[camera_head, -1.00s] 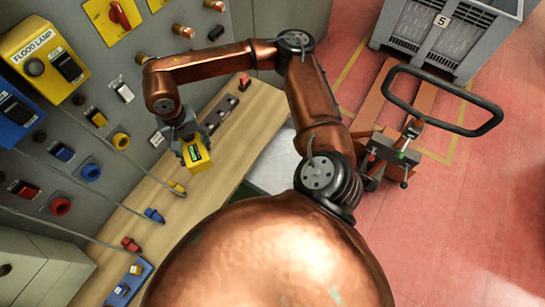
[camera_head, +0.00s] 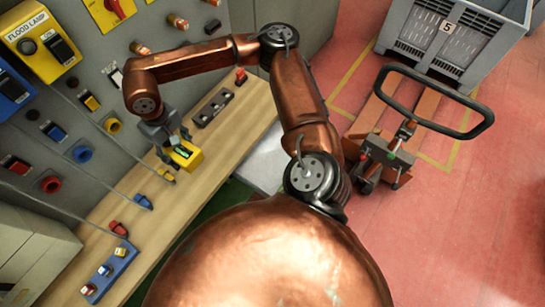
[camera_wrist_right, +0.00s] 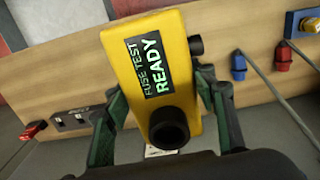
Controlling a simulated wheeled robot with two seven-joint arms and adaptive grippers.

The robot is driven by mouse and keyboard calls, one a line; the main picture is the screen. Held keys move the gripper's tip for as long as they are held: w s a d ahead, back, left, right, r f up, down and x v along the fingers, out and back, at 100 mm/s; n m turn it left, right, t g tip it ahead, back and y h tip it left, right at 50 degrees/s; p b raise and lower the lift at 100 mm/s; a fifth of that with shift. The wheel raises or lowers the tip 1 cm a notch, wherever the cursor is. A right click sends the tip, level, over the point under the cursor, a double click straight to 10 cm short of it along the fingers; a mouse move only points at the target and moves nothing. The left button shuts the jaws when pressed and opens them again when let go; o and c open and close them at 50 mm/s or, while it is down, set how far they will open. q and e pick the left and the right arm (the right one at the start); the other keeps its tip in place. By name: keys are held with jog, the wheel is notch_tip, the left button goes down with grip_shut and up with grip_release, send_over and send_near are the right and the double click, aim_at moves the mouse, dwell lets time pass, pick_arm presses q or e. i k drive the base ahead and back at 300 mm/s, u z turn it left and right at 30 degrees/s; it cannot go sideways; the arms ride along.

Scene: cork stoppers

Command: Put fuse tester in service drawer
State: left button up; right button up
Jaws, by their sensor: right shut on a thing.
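The fuse tester (camera_head: 187,155) is a yellow box with a dark display, held over the wooden bench (camera_head: 205,160). In the right wrist view the fuse tester (camera_wrist_right: 180,40) shows green "FUSE TEST READY" text and a round black socket. My right gripper (camera_head: 180,144) is shut on it, with a finger on either side of it in the right wrist view. A pale grey flat surface (camera_head: 262,163) lies beside the bench's right edge; I cannot tell whether it belongs to the service drawer. My left gripper is not in view.
Yellow (camera_head: 166,174), blue (camera_head: 143,202) and red (camera_head: 118,228) plugs lie along the bench. A blue connector block (camera_head: 104,271) is at its near end and a grey socket strip (camera_head: 213,108) at its far end. A pallet truck (camera_head: 400,130) stands on the red floor.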

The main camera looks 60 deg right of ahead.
aim_at(278, 152)
jog(key=k, duration=0.35)
jog(key=z, duration=0.85)
jog(key=i, duration=0.5)
